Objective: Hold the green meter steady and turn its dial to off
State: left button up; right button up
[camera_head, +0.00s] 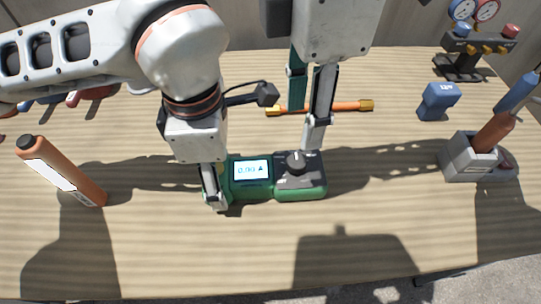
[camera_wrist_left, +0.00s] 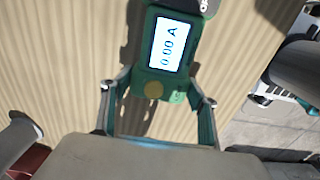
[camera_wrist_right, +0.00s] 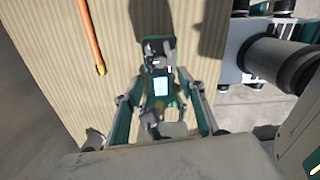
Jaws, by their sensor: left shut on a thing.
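The green meter (camera_head: 275,194) lies on the table, its lit display (camera_head: 251,170) reading about 0.00 A. Its dark face carries a round dial (camera_head: 296,161) to the right of the display. My left gripper (camera_head: 214,190) is shut on the meter's left end, by the display. In the left wrist view the meter (camera_wrist_left: 181,73) sits between its fingers. My right gripper (camera_head: 305,128) is above and behind the dial, its fingers apart and empty. In the right wrist view the meter (camera_wrist_right: 174,98) lies beyond the open fingers; the dial's setting is too small to read.
An orange rod (camera_head: 340,106) lies behind the meter. An orange cylinder (camera_head: 64,172) stands tilted at left. A grey holder (camera_head: 462,165) with an orange-and-blue tool and a blue block (camera_head: 437,101) are at right. Gauges (camera_head: 474,12) stand at back right. The table in front of the meter is clear.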

aim_at(298, 162)
jog(key=s+d+r+n+t+y, duration=0.1)
jog(key=s+d+n+t, duration=0.1)
jog(key=n, duration=1)
jog(key=s+d+n+t+y, duration=0.1)
jog(key=s+n+t+y, duration=0.1)
jog(key=n, duration=1)
jog(key=x, duration=1.1)
jog(key=shift+s+d+f, duration=0.15)
jog(key=shift+s+f, duration=0.1)
jog(key=shift+f, duration=0.05)
jog(key=c, duration=1.1)
